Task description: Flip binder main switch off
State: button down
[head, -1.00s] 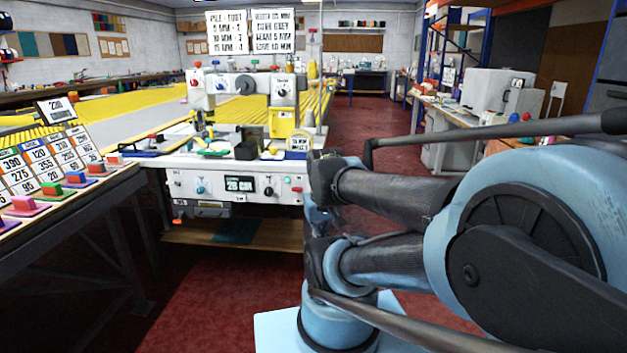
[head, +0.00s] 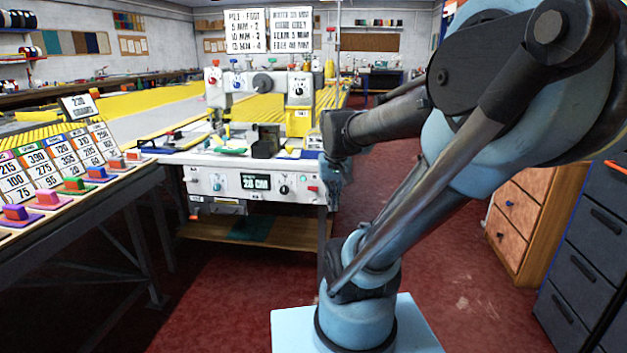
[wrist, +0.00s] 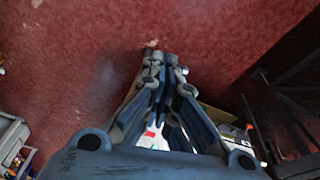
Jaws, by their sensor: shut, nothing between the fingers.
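The binder (head: 262,135) is a white bench machine with a front control panel (head: 205,176). The panel has a lit display (head: 255,182), a blue knob (head: 217,183), a black knob (head: 284,190) and a small red control (head: 312,189) near its right end. I cannot tell which is the main switch or its position. My gripper (head: 334,188) hangs beside the right end of the panel, partly hidden by my arm, with no visible contact. In the wrist view my gripper (wrist: 160,58) is shut and empty, above the red floor.
A long table (head: 120,190) with coloured blocks and number cards stands at left. A low wooden shelf (head: 270,233) sits under the binder. Wooden drawers (head: 520,215) and a dark cabinet (head: 585,270) stand at right. Red carpet (head: 225,300) is clear in front.

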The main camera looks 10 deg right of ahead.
jog(key=w+r+m, duration=0.1)
jog(key=w+r, duration=0.3)
jog(key=w, duration=1.2)
jog(key=m, duration=0.2)
send_over(313, 189)
jog(key=x, duration=0.2)
jog(key=shift+s+a+r+t+h, duration=0.15)
jog(key=shift+s+t+h, duration=0.15)
jog(key=shift+h, duration=0.1)
jog(key=x, duration=1)
jog(key=shift+s, duration=0.1)
jog(key=shift+s+a+t, duration=0.1)
jog(key=shift+s+t, duration=0.05)
jog(key=shift+t, duration=0.25)
